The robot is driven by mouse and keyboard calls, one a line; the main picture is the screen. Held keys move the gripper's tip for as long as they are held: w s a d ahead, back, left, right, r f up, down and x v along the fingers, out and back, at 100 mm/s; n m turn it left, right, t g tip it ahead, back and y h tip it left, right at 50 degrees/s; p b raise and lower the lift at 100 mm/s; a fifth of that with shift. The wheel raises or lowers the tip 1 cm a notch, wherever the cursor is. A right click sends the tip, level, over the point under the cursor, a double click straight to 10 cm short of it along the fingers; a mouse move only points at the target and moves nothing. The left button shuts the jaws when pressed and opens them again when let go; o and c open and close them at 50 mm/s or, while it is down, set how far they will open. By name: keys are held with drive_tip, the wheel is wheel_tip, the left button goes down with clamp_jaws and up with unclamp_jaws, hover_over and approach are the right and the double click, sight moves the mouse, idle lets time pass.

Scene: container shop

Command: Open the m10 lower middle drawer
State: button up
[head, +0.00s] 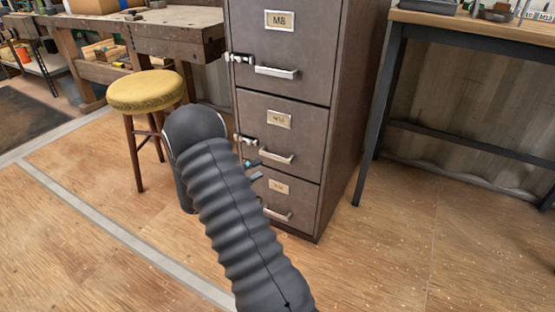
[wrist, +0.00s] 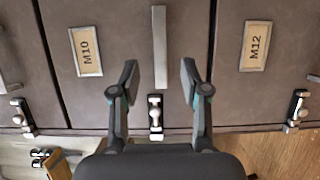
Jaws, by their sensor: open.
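The m10 drawer (head: 305,135) is the middle of three drawer fronts showing on a brown metal cabinet in the head view, and it looks shut. In the wrist view, turned sideways, its M10 label (wrist: 87,51) is readable. Its pale bar handle (wrist: 160,45) lies between the lines of my two fingers; it also shows in the head view (head: 277,156). A metal latch (wrist: 155,115) sits at the drawer's edge. My gripper (wrist: 160,82) is open and empty, with a finger on either side of the handle's line. I cannot tell whether it touches the drawer.
The M8 drawer (head: 290,50) is above and the M12 drawer (wrist: 265,85) below; both look shut. A yellow-topped stool (head: 146,92) stands left of the cabinet by a workbench (head: 180,37). A metal-legged table (head: 480,27) stands right. Floor in front right is clear.

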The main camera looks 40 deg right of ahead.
sight(278, 159)
drive_tip(key=d, duration=0.9)
drive_tip(key=shift+d, duration=0.35)
clamp_jaws()
